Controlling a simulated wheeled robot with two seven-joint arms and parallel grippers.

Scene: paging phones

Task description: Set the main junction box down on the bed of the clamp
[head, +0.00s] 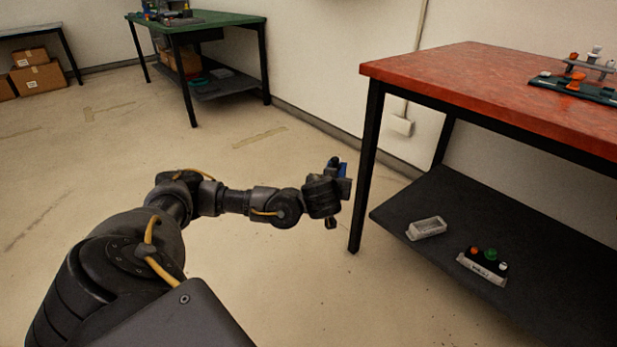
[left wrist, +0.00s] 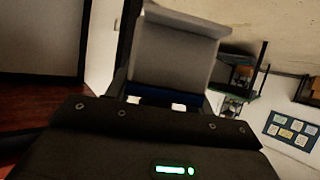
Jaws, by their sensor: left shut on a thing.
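My left gripper (head: 338,186) is beside the near left leg of the red table, below the tabletop level in the picture. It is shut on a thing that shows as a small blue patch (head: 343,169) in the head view. In the left wrist view the held thing is a grey box (left wrist: 175,55) with a blue part below it, taken here as the main junction box. A dark green fixture (head: 583,88) with orange knobs and a grey bar stands on the red table; it may be the clamp, but its bed is not clear. My right gripper is not in view.
The red table (head: 470,85) has a bare left part. Its dark lower shelf (head: 440,195) holds a small white tray (head: 426,228) and a block with coloured buttons (head: 483,264). A green table (head: 215,20) with equipment stands at the back. Cartons lie far left. The floor between is clear.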

